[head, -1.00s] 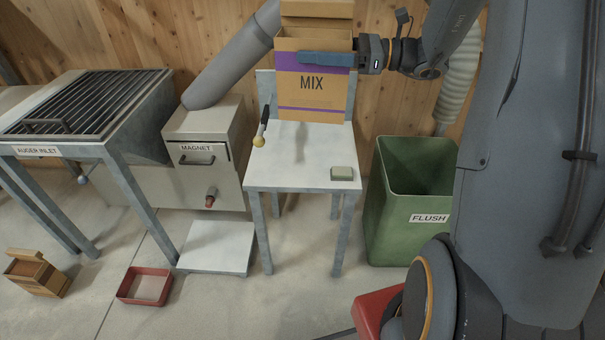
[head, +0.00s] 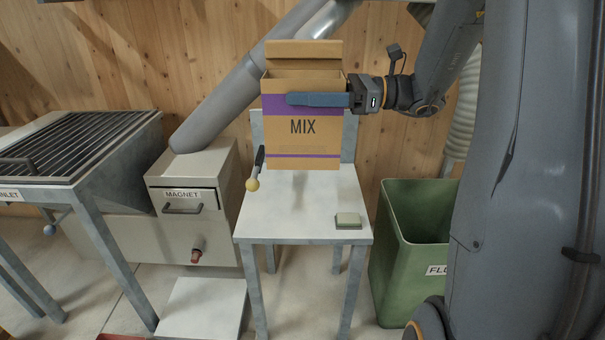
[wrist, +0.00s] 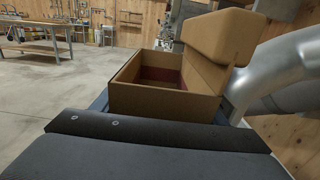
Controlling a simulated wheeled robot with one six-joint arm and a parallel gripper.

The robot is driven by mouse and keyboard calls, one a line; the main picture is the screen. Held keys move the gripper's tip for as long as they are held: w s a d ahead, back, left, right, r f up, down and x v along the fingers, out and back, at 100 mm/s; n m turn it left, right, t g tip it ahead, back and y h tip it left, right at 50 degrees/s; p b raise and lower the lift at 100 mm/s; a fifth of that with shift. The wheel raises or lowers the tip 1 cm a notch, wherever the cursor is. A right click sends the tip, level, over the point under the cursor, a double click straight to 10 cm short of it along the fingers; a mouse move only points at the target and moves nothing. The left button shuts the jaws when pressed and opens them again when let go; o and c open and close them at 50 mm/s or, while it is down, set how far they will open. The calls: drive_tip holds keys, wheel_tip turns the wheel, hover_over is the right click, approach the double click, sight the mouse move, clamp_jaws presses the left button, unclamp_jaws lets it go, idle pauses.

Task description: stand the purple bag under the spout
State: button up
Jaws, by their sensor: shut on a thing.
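The purple bag (head: 303,145) is a tan, box-shaped bag with purple bands and the word MIX. It is upright with its top open and its flap raised. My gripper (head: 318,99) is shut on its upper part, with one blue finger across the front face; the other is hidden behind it. The bag's bottom is over the back of the white stand (head: 305,215); I cannot tell whether it touches. In the wrist view the open bag (wrist: 165,100) shows a dark red inside. A silver pipe (wrist: 275,80) is beside its flap; the spout's mouth is not clearly visible.
The MAGNET housing (head: 195,185) is left, the green FLUSH bin (head: 410,270) right. The stand's front is mostly clear.

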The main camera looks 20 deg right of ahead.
wheel_tip(320, 180, down, 18)
drive_tip(key=b, duration=0.3)
drive_tip(key=shift+f+b, duration=0.2)
drive_tip(key=shift+b, duration=0.1)
drive_tip(key=o, duration=1.1)
drive_tip(key=shift+f, duration=0.15)
drive_tip(key=shift+o, duration=0.2)
drive_tip(key=p+v, duration=0.1)
drive_tip(key=v, duration=1.1)
